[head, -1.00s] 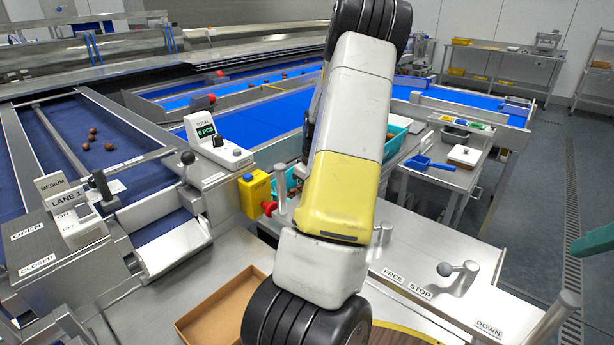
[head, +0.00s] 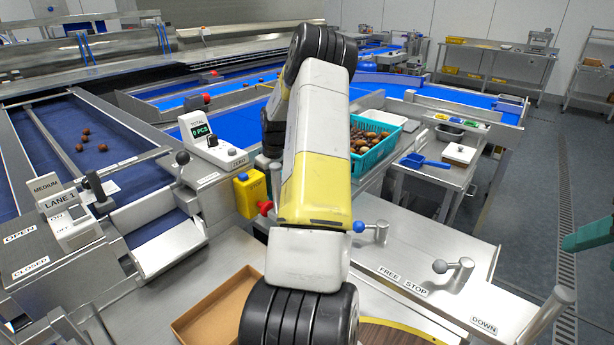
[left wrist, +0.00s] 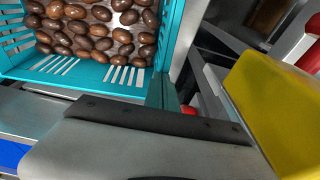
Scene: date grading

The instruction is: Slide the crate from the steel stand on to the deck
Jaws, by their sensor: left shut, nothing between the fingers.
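The teal crate (head: 376,152), full of brown dates, stands beyond the deck, partly hidden behind my left arm in the head view. In the left wrist view its slotted wall (left wrist: 85,72) is at upper left. The stand under it is mostly hidden. The steel deck (head: 425,238) lies nearer, at centre right. My left gripper's fingers (left wrist: 163,92) are shut and empty beside the crate's corner; contact is unclear. In the head view my arm hides these fingers. A green piece at the right edge, seemingly my right gripper (head: 590,236), is cut off, so its jaws cannot be read.
A yellow stop box (head: 247,196) with a red button stands left of my left arm. A blue-knobbed lever (head: 372,229) and a FREE/STOP lever (head: 455,270) rise from the deck. A side table with a blue scoop (head: 428,163) stands right of the crate. A cardboard tray (head: 205,318) lies near.

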